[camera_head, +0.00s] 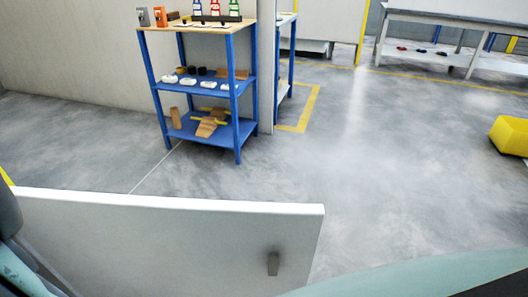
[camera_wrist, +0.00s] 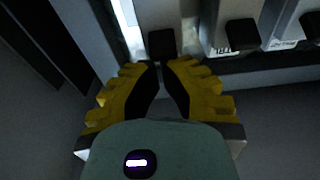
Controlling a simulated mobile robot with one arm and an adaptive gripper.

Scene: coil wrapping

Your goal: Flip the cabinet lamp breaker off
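In the wrist view, several breakers sit in a row across the top, with pale bodies and black levers. One black lever (camera_wrist: 161,44) lies straight beyond my fingertips. It is very close, and I cannot tell whether the tips touch it. My gripper (camera_wrist: 161,68) has yellow fingers with black pads. The tips are drawn nearly together, with nothing seen between them. A second breaker's black lever (camera_wrist: 242,33) is to the right, with part of a label below it. No lamp shows, and the breakers are not seen in the head view.
In the head view a white door panel (camera_head: 170,243) with a grey handle (camera_head: 273,264) spans the near left. A blue shelf (camera_head: 237,92) with parts stands behind it. A yellow bin (camera_head: 510,135) is at right. Open grey floor lies between.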

